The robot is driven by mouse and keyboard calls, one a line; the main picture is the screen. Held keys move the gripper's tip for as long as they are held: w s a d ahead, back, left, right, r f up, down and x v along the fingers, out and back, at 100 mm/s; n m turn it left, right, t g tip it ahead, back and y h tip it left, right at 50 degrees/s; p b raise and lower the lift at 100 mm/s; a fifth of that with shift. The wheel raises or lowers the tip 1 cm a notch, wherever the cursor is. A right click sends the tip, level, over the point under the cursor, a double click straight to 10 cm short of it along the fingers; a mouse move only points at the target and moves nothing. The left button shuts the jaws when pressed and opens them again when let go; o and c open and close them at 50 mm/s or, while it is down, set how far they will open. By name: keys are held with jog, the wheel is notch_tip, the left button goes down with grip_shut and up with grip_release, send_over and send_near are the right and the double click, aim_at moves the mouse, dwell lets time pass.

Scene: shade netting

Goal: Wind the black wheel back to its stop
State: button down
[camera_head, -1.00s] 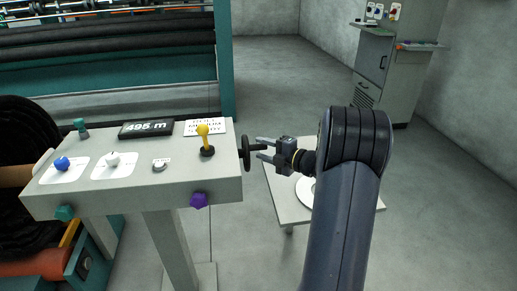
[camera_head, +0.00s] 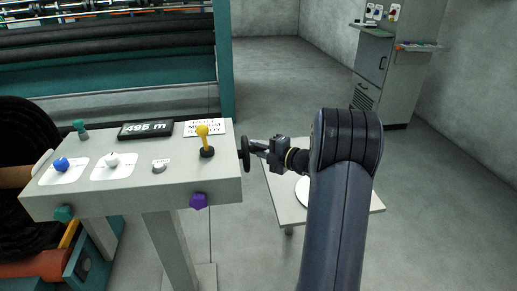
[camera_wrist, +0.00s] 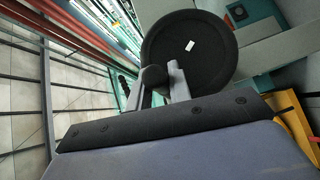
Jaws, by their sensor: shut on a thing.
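The black wheel (camera_head: 245,154) is mounted on the right end face of the light grey control console (camera_head: 130,205). In the wrist view the wheel (camera_wrist: 205,62) shows as a black disc with a small white mark, and a dark knob (camera_wrist: 154,78) stands out near its left edge. My gripper (camera_head: 262,149) is at the wheel's right side. In the wrist view its two grey fingers (camera_wrist: 160,86) are shut on the knob, one on each side of it. The knob's base is partly hidden behind the fingers.
The console top carries a yellow lever (camera_head: 203,138), a display reading 495 m (camera_head: 146,129), a blue knob (camera_head: 61,164) and a white knob (camera_head: 112,160). A small table (camera_head: 290,208) stands below my arm. A grey cabinet (camera_head: 384,75) stands at the back right, with open floor before it.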

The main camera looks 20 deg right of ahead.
jog(key=shift+s+f+b, duration=0.1)
jog(key=shift+f+b, duration=0.1)
jog(key=shift+b, duration=0.15)
jog(key=shift+s+a+f+n+t+y+b, duration=0.2)
jog(key=shift+f+n+t+y+b, duration=0.5)
jog(key=shift+n+y+b, duration=1.15)
jog(key=shift+s+d+f+n+t+y+b, duration=0.1)
jog(key=shift+s+f+n+t+y+b, duration=0.25)
jog(key=shift+f+n+y+b, duration=1.4)
jog(key=shift+s+a+f+n+t+y+b, duration=0.2)
jog(key=shift+n+t+y+b, duration=0.6)
jog(key=shift+n+b, duration=1.9)
jog(key=shift+r+n+y, duration=0.15)
jog(key=shift+n+y, duration=0.15)
jog(key=c, duration=1.3)
grip_release()
jog(key=shift+s+d, duration=0.1)
